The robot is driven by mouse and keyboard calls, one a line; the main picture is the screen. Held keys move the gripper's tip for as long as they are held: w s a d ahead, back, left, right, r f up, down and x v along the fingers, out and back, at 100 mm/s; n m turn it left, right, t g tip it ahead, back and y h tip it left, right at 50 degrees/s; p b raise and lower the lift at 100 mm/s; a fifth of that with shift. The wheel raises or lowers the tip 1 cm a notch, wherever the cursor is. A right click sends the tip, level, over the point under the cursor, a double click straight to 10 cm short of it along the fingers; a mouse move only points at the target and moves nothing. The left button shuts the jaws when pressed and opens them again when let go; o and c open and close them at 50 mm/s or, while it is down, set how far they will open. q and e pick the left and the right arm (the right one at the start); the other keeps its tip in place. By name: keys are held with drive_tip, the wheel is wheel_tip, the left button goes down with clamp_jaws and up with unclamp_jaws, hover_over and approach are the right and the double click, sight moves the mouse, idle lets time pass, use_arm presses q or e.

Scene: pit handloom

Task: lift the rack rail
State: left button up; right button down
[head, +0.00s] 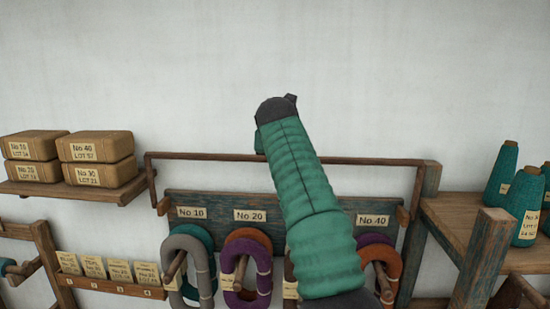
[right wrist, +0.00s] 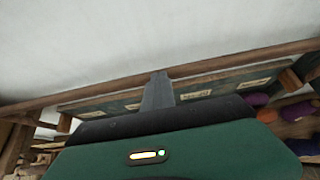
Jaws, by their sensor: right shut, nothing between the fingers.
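The rack rail (head: 215,156) is a thin brown wooden bar across the wall above the yarn rack, with a short side arm going down at each end. In the right wrist view the rail (right wrist: 232,62) runs slantwise across the picture. My right arm, in a green sleeve, crosses in front of the rail's middle in the head view and hides part of it; the fingers cannot be made out there. In the right wrist view my right gripper (right wrist: 159,78) is shut and empty, its tips overlapping the rail. I cannot tell whether they touch it. My left gripper is not in view.
Below the rail, a blue-grey board (head: 226,228) carries number labels, with yarn hanks (head: 201,270) on pegs. A shelf with brown boxes (head: 95,146) is at left. A wooden table (head: 450,215) with teal cones (head: 525,205) is at right. The wall above is clear.

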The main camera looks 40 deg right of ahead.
drive_tip(key=shift+f, duration=0.25)
drive_tip(key=shift+d, duration=0.2)
drive_tip(key=shift+r, duration=0.15)
